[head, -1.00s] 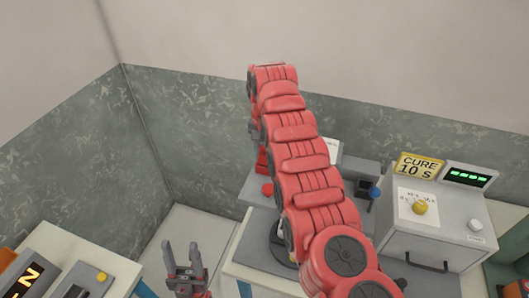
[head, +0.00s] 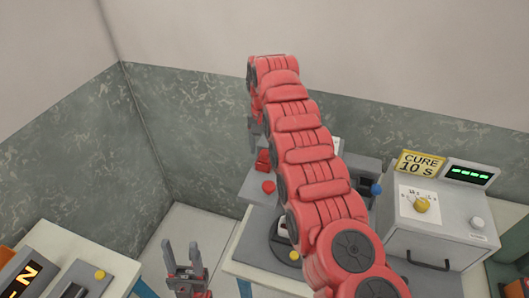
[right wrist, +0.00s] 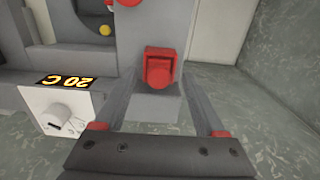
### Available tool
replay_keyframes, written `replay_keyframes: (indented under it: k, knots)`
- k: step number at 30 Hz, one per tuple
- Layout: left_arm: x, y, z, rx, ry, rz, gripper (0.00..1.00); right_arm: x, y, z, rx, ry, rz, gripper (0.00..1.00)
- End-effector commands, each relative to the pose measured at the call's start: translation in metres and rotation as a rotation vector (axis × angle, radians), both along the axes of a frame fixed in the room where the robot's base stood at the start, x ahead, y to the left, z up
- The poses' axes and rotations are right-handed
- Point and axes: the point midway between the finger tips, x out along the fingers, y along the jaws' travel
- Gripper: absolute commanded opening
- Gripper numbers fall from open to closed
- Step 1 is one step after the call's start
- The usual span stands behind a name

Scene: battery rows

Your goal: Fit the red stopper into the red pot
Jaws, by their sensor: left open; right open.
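A red block-like piece (right wrist: 160,68) sits on a narrow grey surface in the right wrist view, ahead of my right gripper and between the lines of its fingers, not gripped. In the head view a small red rounded piece (head: 268,187) sits on a grey surface left of my right arm. I cannot tell which red piece is the stopper and which the pot. My right gripper (head: 253,135) is open, partly hidden by its arm; its fingers also show in the right wrist view (right wrist: 158,100). My left gripper (head: 182,247) is open and empty, low in the head view.
A grey cure box (head: 430,232) with a yellow knob stands at the right. A panel (right wrist: 58,108) with a "20 C" sign and white knob lies left in the right wrist view. Walls close the back.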

Motion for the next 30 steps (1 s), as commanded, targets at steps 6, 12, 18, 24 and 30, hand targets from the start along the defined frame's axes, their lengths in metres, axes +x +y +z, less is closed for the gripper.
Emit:
replay_keyframes:
  k: [6, 12, 18, 24, 30]
  knots:
    - [0.000, 0.000, 0.028, 0.000, -0.001, 0.000, 0.50, 0.001, -0.003, 0.053, -0.004, -0.004, -0.001, 0.72]
    - [0.000, 0.000, 0.068, 0.000, 0.000, 0.000, 0.50, 0.000, -0.001, 0.093, -0.003, -0.003, 0.000, 0.72]
    - [0.000, 0.000, 0.106, 0.000, 0.000, 0.000, 0.50, 0.000, -0.001, 0.129, -0.004, -0.002, 0.000, 0.72]
    - [0.000, 0.000, 0.130, 0.000, 0.000, 0.000, 0.50, 0.000, -0.001, 0.153, -0.004, -0.002, 0.001, 0.72]
    - [0.000, 0.000, 0.137, 0.000, 0.000, 0.000, 0.50, 0.000, -0.001, 0.160, -0.004, -0.002, 0.001, 0.72]
